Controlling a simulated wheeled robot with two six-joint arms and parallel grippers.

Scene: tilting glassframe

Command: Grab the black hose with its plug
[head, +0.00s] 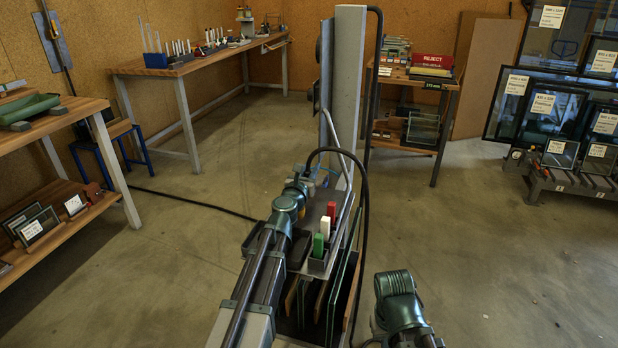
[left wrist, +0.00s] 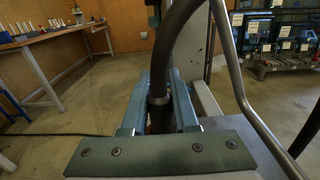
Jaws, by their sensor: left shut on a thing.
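The black hose (head: 336,150) arches from my left gripper over to the right and hangs down beside the grey upright in the head view. In the left wrist view the hose (left wrist: 168,50) comes down from the top and ends in its dark plug (left wrist: 158,112) between the blue-grey jaws. My left gripper (head: 304,180) is shut on the plug, with a finger on each side; it also shows in the left wrist view (left wrist: 160,100). The plug's lower end is hidden. My right arm shows at the lower right, but its gripper is not visible.
The grey upright (head: 346,90) stands just beyond my left gripper. Glass panes (head: 340,290) stand below.

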